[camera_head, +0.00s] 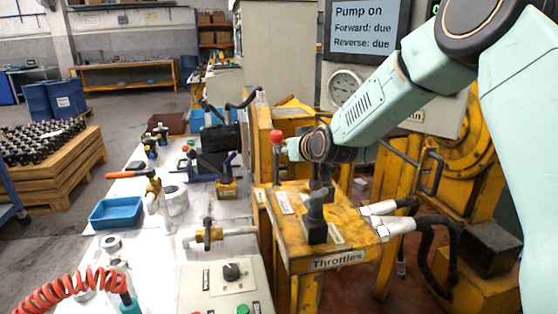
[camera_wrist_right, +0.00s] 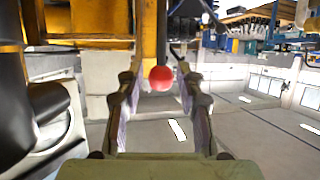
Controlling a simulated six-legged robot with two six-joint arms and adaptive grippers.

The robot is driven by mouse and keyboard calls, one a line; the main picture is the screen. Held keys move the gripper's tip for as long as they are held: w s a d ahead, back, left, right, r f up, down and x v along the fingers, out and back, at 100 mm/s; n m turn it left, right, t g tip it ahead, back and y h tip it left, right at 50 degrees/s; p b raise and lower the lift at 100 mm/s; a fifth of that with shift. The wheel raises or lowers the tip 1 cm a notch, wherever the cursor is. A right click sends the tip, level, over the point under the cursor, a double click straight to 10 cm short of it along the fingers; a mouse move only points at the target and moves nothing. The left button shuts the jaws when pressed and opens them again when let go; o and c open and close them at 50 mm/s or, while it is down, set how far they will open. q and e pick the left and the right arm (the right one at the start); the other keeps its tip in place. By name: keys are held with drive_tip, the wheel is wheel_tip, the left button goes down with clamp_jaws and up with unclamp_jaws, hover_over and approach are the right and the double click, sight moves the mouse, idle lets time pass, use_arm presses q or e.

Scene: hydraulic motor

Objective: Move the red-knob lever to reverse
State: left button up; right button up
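The red-knob lever (camera_head: 276,137) stands upright on the yellow console marked "Throttles" (camera_head: 338,262), at its left rear side. My right gripper (camera_head: 291,147) reaches in from the right and is just to the right of the knob in the head view. In the right wrist view my right gripper (camera_wrist_right: 158,85) has its two fingers apart. The red knob (camera_wrist_right: 161,78) shows between them near the tips, with visible gaps on both sides. A second, dark lever (camera_head: 315,212) stands on the console nearer the front. My left gripper is out of view.
A screen (camera_head: 366,28) reads "Pump on", "Forward: due", "Reverse: due". A round gauge (camera_head: 345,88) is below it. A white bench (camera_head: 150,235) with tools and a blue tray (camera_head: 116,212) is on the left. Hoses with pale fittings (camera_head: 390,222) stick out right of the console.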

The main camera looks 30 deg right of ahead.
sight(277, 157)
drive_tip(key=b+x, duration=0.1)
drive_tip(key=x, duration=0.7)
drive_tip(key=shift+a+f, duration=0.1)
drive_tip(key=shift+c, duration=0.3)
clamp_jaws()
idle(0.6)
